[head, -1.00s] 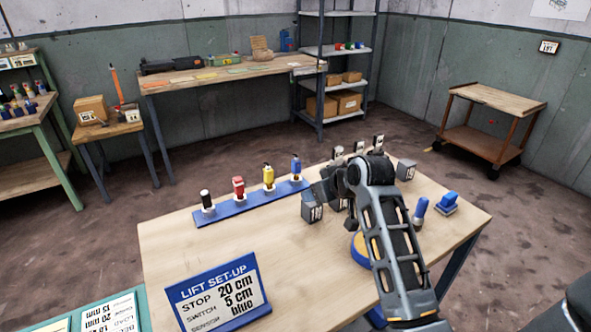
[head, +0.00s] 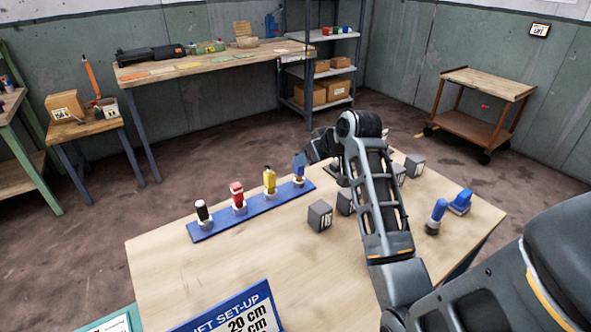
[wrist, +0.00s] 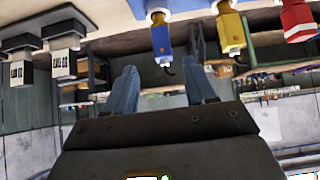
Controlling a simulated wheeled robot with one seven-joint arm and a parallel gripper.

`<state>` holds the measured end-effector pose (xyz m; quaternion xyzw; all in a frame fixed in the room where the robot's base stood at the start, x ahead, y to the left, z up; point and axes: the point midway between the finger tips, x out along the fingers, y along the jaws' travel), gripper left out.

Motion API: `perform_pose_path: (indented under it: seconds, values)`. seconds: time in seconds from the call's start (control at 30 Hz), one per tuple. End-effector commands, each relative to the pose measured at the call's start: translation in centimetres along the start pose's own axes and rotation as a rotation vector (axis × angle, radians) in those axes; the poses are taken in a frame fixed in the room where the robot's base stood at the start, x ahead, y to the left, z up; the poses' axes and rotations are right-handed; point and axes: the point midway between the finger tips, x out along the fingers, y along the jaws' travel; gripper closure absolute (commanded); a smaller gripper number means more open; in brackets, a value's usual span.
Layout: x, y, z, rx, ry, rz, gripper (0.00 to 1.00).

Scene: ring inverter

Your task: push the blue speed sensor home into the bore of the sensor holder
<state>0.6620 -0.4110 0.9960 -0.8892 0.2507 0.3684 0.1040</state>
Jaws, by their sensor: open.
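The blue speed sensor (head: 299,173) stands upright at the right end of a blue rail (head: 238,217), in a pale socket. My gripper (head: 308,158) is at its top, partly hidden by my own arm. In the wrist view, which looks upside down, my gripper's two blue fingers (wrist: 162,82) are apart. The blue sensor (wrist: 161,40) hangs down into view just beyond the gap between them; I see no finger closed on it. I cannot make out which thing is the sensor holder, and its bore is not visible.
Yellow (head: 269,182), red (head: 237,194) and black (head: 202,211) sensors stand along the rail. Several grey blocks (head: 320,215) stand near my arm. A blue-topped cylinder (head: 437,212) and blue piece (head: 461,201) are at the right.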

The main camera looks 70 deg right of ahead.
Motion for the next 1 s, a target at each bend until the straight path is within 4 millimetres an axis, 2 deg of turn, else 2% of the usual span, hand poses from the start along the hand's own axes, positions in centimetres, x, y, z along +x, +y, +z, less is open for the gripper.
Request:
perform_pose_path:
  seconds: [0.1,0.33,0.63,0.77,1.0]
  values:
    - [1.4,0.0,0.2,0.0,-0.001,0.001,0.45]
    - [2.6,-0.2,0.2,-0.002,0.001,0.001,0.45]
    - [6.0,-0.4,0.1,0.0,0.001,0.001,0.45]
    - [6.6,-0.5,-0.1,0.0,0.0,0.001,0.45]
    - [6.5,-0.5,-0.2,0.0,0.0,0.001,0.45]
